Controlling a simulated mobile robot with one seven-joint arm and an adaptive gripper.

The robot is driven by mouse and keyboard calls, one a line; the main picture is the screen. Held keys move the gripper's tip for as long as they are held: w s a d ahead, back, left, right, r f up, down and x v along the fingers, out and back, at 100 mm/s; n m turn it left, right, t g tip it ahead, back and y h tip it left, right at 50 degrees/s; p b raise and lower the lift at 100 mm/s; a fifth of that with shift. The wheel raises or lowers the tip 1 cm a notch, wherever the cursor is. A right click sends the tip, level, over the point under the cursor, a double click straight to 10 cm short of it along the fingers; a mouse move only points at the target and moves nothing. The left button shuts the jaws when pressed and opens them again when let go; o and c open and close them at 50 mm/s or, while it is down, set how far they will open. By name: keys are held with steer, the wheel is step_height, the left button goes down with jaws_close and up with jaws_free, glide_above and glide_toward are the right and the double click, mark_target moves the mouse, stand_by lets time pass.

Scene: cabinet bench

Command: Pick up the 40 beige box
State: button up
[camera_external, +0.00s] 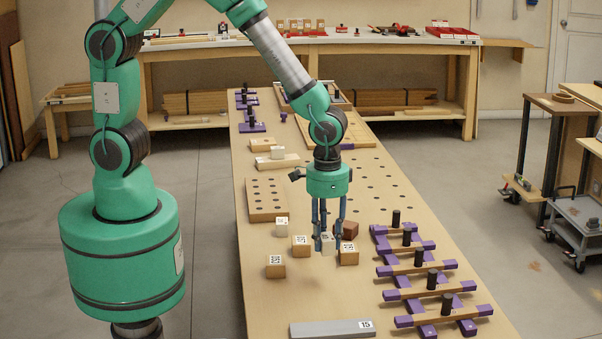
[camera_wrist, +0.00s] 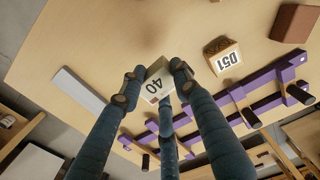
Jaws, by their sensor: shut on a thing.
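The beige box marked 40 (camera_wrist: 155,84) is between the fingertips of my gripper (camera_wrist: 152,88) in the wrist view. Its label faces the camera, and the fingers press on its sides. In the external view my gripper (camera_external: 327,236) points straight down over the bench, shut on the pale box (camera_external: 328,246), which the fingers partly hide. I cannot tell whether the box touches the bench top or is just above it.
Labelled wooden boxes stand close by, one (camera_external: 348,254) on the right and others (camera_external: 301,246) on the left. A brown block (camera_external: 350,230) is just behind. Purple-ended racks (camera_external: 430,292) line the right side, and a grey bar (camera_external: 332,329) lies in front. The wrist view shows box D51 (camera_wrist: 223,60).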

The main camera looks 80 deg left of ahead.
steer(key=shift+r, duration=0.4)
steer(key=shift+s+d, duration=0.1)
stand_by(0.3)
